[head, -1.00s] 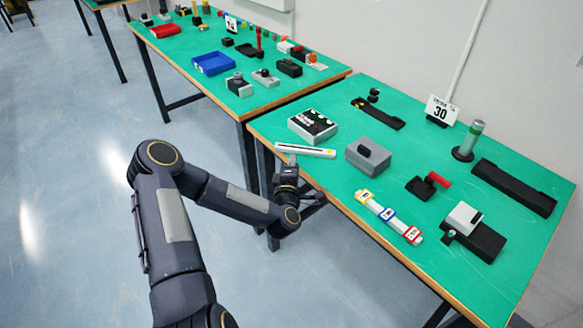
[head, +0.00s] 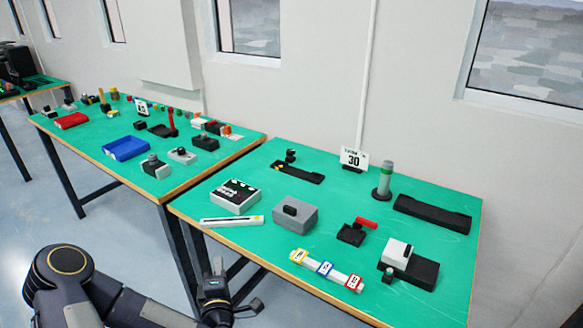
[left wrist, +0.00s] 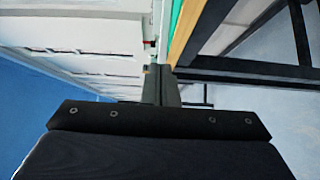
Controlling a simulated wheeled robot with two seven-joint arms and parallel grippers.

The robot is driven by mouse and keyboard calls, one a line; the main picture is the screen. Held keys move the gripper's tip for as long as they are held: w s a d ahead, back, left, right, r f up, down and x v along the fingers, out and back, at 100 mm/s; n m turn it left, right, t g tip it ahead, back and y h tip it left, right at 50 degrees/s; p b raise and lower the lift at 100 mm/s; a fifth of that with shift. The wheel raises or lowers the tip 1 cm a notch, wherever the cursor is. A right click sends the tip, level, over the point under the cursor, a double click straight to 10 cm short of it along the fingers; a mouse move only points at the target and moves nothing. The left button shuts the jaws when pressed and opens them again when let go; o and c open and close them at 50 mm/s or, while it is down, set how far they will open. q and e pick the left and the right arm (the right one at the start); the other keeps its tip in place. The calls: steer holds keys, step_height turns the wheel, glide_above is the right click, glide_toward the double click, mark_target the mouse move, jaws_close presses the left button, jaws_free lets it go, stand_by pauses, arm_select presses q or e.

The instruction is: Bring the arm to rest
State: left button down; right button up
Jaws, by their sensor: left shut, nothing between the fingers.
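My left arm reaches in from the bottom left of the head view. Its left gripper (head: 213,280) is low, in front of the near table's (head: 270,253) edge and apart from the things on it. In the left wrist view the two fingers (left wrist: 161,84) are together with nothing between them. The table's wooden edge shows beyond the fingertips. My right gripper is in neither view.
A white bar (head: 232,221) lies near the table's left front edge, by a white-and-black box (head: 235,197). A grey box (head: 295,214), a strip with coloured labels (head: 326,269) and a white-and-black device (head: 409,263) stand further right. Another green table (head: 95,142) is at left.

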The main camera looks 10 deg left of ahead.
arm_select(q)
steer(key=s+d+r+m+g+h+p, duration=0.1)
steer(key=d+r+m+g+h, duration=0.45)
steer(key=m, duration=0.85)
steer(key=s+r+m+g+h, duration=0.2)
steer(key=s+r+m, duration=0.1)
steer(key=s, duration=0.9)
steer(key=s+d+r+m+g+h+p, duration=0.1)
steer(key=s+r+m+g+h, duration=0.1)
steer(key=s, duration=1)
steer(key=shift+d+r+m+g+h, duration=0.2)
steer(key=shift+r+m+g+h, duration=0.15)
steer(key=shift+r+m+g, duration=0.45)
steer(key=shift+r, duration=0.1)
